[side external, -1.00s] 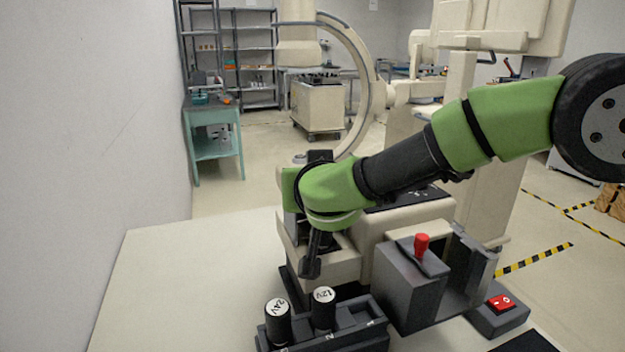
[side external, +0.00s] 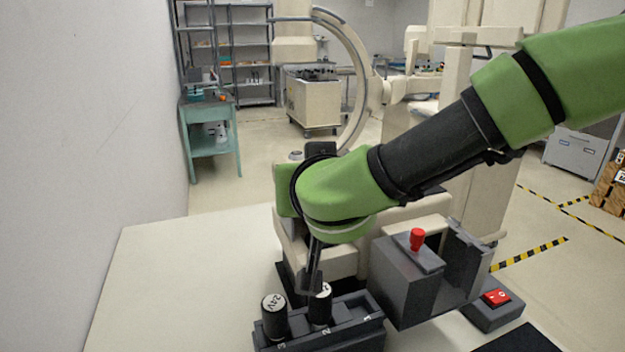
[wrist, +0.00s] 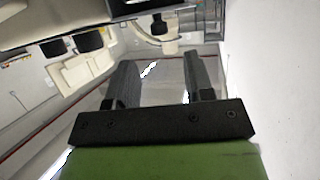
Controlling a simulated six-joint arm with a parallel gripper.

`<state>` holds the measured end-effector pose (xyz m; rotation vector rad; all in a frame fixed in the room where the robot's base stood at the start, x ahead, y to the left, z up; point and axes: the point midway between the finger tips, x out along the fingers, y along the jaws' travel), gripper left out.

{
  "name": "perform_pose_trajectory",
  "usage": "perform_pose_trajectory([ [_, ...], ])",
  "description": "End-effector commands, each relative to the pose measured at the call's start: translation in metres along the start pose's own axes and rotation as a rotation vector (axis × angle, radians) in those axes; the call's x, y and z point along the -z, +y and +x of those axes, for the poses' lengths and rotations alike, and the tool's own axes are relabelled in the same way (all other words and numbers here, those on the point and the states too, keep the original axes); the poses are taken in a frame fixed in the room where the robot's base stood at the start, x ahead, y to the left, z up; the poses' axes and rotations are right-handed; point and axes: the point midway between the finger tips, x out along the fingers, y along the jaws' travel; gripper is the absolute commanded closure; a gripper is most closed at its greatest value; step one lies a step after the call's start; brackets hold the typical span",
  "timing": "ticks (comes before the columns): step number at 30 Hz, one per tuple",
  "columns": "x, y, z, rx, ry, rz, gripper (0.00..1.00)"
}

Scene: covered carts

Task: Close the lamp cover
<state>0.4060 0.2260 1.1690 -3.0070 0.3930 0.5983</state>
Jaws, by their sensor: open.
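A cream machine body (side external: 345,257) stands on the table behind my gripper. A grey box with a red knob (side external: 417,240) is attached at its right front. I cannot tell for certain which part is the lamp cover; much of the cream body is hidden by my green arm. My gripper (side external: 311,278) points down in front of the cream body, just above the 12V cylinder in the picture; I cannot tell whether it touches anything. In the wrist view my gripper (wrist: 160,75) has its two dark fingers apart with nothing between them.
A dark rack (side external: 350,335) at the front holds a black 24V cylinder (side external: 274,318) and a 12V cylinder (side external: 320,308). A red switch (side external: 496,298) sits on a grey base at the right. The table (side external: 190,270) is clear on the left.

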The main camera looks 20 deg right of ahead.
Motion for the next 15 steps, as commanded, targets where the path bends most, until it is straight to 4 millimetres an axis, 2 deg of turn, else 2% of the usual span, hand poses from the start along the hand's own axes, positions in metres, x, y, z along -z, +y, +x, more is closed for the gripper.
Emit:
perform_pose_trajectory([
  [1, 0.001, -0.001, -0.011, 0.004, 0.001, 0.000, 0.52],
  [6, 0.000, -0.001, -0.034, 0.002, 0.000, 0.000, 0.52],
  [15, 0.000, 0.000, -0.041, -0.001, -0.001, -0.001, 0.52],
])
